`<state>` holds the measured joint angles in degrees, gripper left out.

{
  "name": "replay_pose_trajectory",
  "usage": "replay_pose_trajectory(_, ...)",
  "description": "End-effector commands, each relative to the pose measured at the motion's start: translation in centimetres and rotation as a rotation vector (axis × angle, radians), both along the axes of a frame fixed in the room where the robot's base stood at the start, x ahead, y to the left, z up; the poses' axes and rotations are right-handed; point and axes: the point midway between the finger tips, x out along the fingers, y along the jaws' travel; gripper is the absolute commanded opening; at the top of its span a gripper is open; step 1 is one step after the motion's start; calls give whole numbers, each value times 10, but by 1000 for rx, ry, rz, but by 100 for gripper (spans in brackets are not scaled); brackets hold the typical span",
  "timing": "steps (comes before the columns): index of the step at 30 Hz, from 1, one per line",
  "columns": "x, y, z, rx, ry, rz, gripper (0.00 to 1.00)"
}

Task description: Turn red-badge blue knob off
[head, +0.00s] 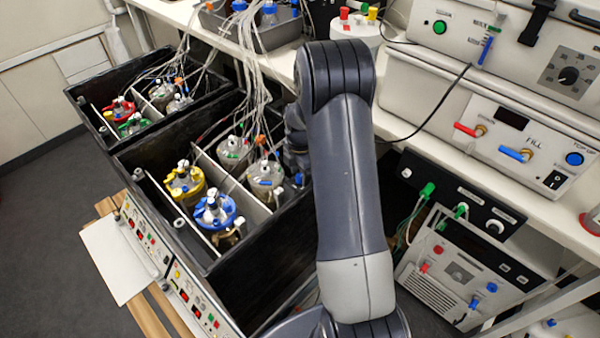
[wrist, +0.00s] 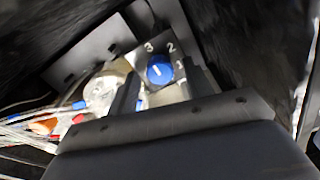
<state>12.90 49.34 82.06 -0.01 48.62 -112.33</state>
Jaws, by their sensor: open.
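A round blue knob (wrist: 160,68) with a short white mark shows in the wrist view, on a grey panel with the numbers 3, 2 and 1 around it. The mark runs roughly up and down; I cannot tell its exact setting. No red badge is clear beside it. My gripper (wrist: 160,84) is open, with one dark finger on each side of the knob in this view. I cannot tell whether the fingers touch it. In the head view my arm blocks the gripper, and I cannot make out this knob there.
Black open-topped boxes (head: 130,160) hold several capped vessels with many tubes (head: 250,60). In the wrist view a clear vessel (wrist: 103,92) and tubes lie left of the fingers. Dark walls stand close around. White instruments (head: 490,130) fill the bench at right.

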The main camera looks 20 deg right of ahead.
Motion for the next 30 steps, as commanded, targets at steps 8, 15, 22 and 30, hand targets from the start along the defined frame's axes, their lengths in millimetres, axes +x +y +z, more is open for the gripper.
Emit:
replay_pose_trajectory(8,0,0,-3,0,-1,0,48)
replay_pose_trajectory(15,0,0,-3,0,-1,0,33)
replay_pose_trajectory(22,0,0,-3,0,-1,0,14)
replay_pose_trajectory(30,0,0,-3,0,-1,-5,4)
